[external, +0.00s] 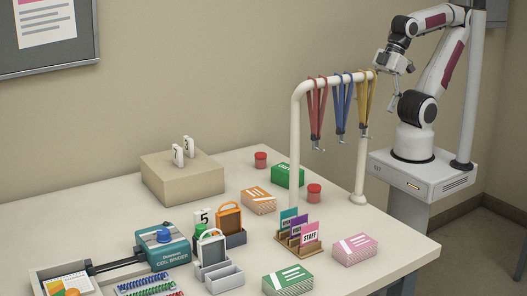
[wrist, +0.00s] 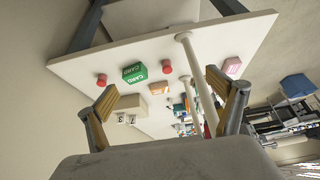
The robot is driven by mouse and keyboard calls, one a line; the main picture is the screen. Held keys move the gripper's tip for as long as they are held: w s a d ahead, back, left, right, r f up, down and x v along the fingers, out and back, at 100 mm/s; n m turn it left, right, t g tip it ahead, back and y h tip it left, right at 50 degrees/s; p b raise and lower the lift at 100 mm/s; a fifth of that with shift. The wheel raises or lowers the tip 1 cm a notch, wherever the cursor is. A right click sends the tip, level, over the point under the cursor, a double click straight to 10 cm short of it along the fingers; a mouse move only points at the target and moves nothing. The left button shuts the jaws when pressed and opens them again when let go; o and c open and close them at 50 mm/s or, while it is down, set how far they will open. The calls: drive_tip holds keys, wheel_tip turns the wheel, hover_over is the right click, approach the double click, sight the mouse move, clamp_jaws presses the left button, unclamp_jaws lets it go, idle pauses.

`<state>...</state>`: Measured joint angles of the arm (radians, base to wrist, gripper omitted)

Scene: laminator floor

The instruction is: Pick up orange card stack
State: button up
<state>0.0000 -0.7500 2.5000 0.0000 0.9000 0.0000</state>
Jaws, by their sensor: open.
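The orange card stack (external: 258,200) is a flat block with a white pattern, lying on the white table left of the lanyard rail. It also shows in the wrist view (wrist: 158,87), beyond the green card stack (wrist: 134,73). My gripper (external: 401,64) is above and behind the table's right part, high over the rail and well away from the orange stack. In the wrist view my gripper (wrist: 162,95) shows two yellow-padded fingers spread wide with nothing between the pads.
A rail (external: 296,140) with red, blue and yellow lanyards stands between my arm and the orange stack. Red jars (external: 261,160), the green stack (external: 287,175), a beige block (external: 182,180), a card holder (external: 298,243) and a pink stack (external: 355,249) surround it.

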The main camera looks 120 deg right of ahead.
drive_tip(key=w+d+f+t+h, duration=0.1)
drive_tip(key=w+d+f, duration=0.15)
drive_tip(key=w, duration=0.45)
drive_tip(key=w+d+f+t, duration=0.1)
drive_tip(key=w+d, duration=0.2)
drive_tip(key=w, duration=0.4)
drive_tip(key=w+d+f+t+h, duration=0.1)
drive_tip(key=w+d+f, duration=0.1)
drive_tip(key=w, duration=0.6)
drive_tip(key=w+f+t+y, duration=0.1)
drive_tip(key=w+f, duration=0.2)
drive_tip(key=f, duration=0.1)
drive_tip(key=w+f+n+t+y, duration=0.1)
drive_tip(key=w+f, duration=0.2)
drive_tip(key=f, duration=0.1)
drive_tip(key=w+f+n+t+y, duration=0.1)
drive_tip(key=w+f, duration=0.2)
drive_tip(key=f, duration=0.1)
drive_tip(key=shift+w+f+y, duration=0.1)
drive_tip(key=shift+f+y, duration=0.05)
drive_tip(key=shift+y, duration=0.15)
drive_tip(key=shift+w+a+f+y, duration=0.2)
drive_tip(key=shift+a+f+y, duration=0.2)
drive_tip(key=shift+f, duration=0.3)
drive_tip(key=shift+w, duration=0.1)
drive_tip(key=shift+x, duration=1.2)
